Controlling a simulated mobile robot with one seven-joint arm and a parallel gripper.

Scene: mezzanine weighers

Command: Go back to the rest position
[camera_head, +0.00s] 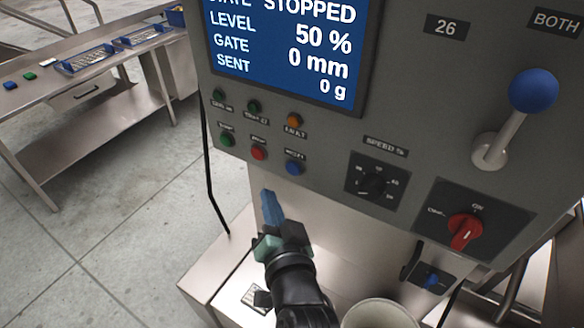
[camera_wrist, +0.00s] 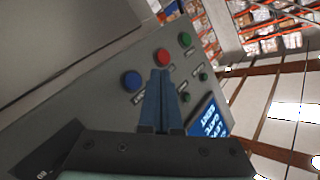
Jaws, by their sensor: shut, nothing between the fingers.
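My gripper (camera_head: 270,207) is in front of the lower part of a grey control panel (camera_head: 400,110), below its row of push buttons. Its blue fingers are together and hold nothing. The wrist view also shows the shut fingers (camera_wrist: 160,80), with the panel behind them. A blue button (camera_head: 294,168), a red button (camera_head: 258,153) and a green button (camera_head: 227,139) are above the fingertips in the head view. I cannot tell the exact gap between the fingertips and the panel.
A blue-knobbed lever (camera_head: 533,92), a red rotary switch (camera_head: 465,228) and a black speed dial (camera_head: 373,184) stick out from the panel. The screen (camera_head: 285,50) reads stopped. A pale round container (camera_head: 380,315) is below. A steel table (camera_head: 90,80) stands at left; floor between is clear.

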